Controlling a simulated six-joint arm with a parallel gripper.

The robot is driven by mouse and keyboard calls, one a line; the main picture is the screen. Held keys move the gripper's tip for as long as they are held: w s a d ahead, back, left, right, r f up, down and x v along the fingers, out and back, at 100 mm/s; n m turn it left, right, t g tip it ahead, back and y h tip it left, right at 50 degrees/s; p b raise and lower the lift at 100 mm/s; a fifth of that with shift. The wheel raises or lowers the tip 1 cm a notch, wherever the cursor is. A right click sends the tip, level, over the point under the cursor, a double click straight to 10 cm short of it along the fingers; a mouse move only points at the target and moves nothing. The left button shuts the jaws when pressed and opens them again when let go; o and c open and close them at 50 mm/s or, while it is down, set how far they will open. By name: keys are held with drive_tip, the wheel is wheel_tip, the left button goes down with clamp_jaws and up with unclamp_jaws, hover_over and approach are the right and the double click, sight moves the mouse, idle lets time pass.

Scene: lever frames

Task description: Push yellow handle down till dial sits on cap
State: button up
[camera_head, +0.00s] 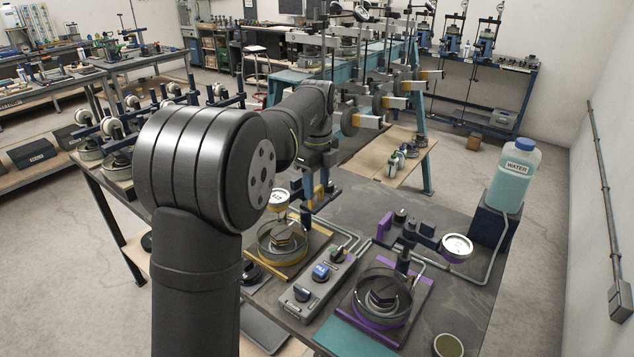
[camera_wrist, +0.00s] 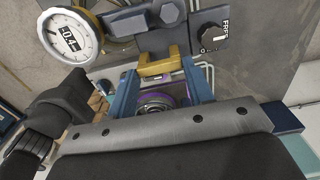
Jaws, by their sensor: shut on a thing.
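The yellow handle (camera_wrist: 160,64) shows in the wrist view between the two blue fingers of my gripper (camera_wrist: 161,84), which are shut on it. In the head view my gripper (camera_head: 316,195) is above the back right of the yellow-trimmed station. The white round dial (camera_wrist: 72,37) is at the upper left of the wrist view; its small reading is hard to make out. In the head view the dial (camera_head: 279,199) stands above a round dish (camera_head: 262,246) holding a dark stepped block (camera_head: 284,238), probably the cap. The dial appears apart from it.
A control box with knobs (camera_head: 318,281) lies right of the station. A purple-trimmed station (camera_head: 424,312) with its own dial (camera_head: 457,247) stands farther right. A water bottle (camera_head: 513,176) stands on a dark block at the right. Other lever frames stand behind.

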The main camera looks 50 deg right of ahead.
sight(317, 189)
drive_tip(key=shift+f, duration=2.4)
drive_tip(key=o, duration=1.4)
drive_tip(key=shift+f, duration=0.1)
wheel_tip(317, 189, up, 18)
drive_tip(key=shift+f, duration=0.2)
wheel_tip(317, 189, down, 17)
drive_tip(key=shift+f, duration=0.15)
drive_tip(key=shift+r, duration=0.35)
